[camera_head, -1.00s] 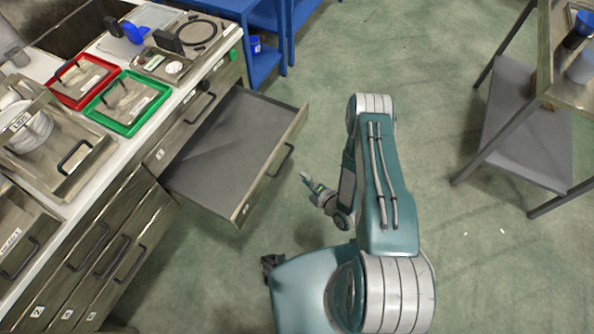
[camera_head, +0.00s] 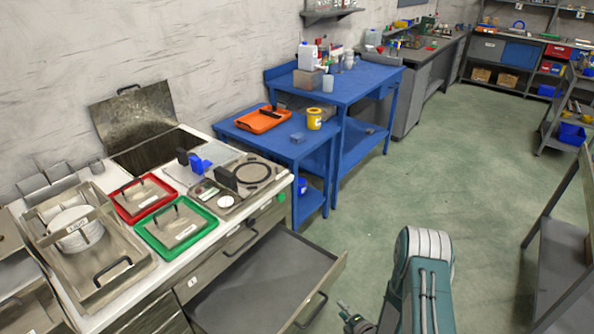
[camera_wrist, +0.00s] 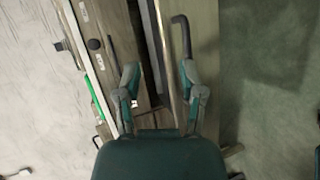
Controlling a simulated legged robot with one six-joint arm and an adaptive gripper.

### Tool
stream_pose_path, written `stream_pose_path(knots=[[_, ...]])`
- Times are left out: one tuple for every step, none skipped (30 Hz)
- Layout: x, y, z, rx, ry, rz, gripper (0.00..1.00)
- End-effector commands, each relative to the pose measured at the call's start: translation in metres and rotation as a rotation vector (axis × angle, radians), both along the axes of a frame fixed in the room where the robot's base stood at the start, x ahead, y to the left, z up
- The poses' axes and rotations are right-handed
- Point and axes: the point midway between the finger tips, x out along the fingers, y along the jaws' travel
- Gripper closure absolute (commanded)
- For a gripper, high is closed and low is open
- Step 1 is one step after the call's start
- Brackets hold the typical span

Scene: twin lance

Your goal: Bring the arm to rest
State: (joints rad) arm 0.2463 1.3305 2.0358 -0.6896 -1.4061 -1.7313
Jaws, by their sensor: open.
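My gripper (camera_wrist: 158,85) is open and empty in the wrist view, its two fingers apart with the cabinet fronts and the drawer beyond them. In the head view my gripper (camera_head: 347,312) shows only in part at the bottom edge, to the right of the open drawer (camera_head: 262,285). My teal arm (camera_head: 425,270) is at the bottom, bent, above the green floor. The drawer looks empty, and I see no contact between it and my gripper.
Blue tables (camera_head: 350,90) stand behind. A grey shelf (camera_head: 565,255) is at the right. Open floor (camera_head: 470,150) lies between.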

Motion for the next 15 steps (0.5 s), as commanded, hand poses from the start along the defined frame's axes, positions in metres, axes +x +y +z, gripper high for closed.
stream_pose_path(knots=[[0.014,-0.004,0.017,-0.005,0.021,-0.015,0.49],[0.02,-0.006,0.025,-0.005,0.04,-0.028,0.49],[0.028,-0.009,0.035,-0.003,0.067,-0.047,0.49],[0.033,-0.011,0.044,-0.002,0.087,-0.063,0.49],[0.039,-0.014,0.052,0.0,0.105,-0.078,0.49],[0.045,-0.017,0.064,0.004,0.129,-0.102,0.49],[0.049,-0.019,0.073,0.008,0.146,-0.12,0.49],[0.053,-0.021,0.082,0.011,0.165,-0.138,0.49],[0.058,-0.024,0.094,0.017,0.188,-0.165,0.49],[0.061,-0.026,0.104,0.023,0.205,-0.185,0.49],[0.064,-0.028,0.113,0.03,0.221,-0.207,0.49],[0.067,-0.031,0.126,0.039,0.243,-0.238,0.49],[0.069,-0.032,0.136,0.046,0.259,-0.26,0.49],[0.07,-0.034,0.146,0.054,0.273,-0.283,0.49],[0.071,-0.036,0.159,0.067,0.293,-0.314,0.49]])
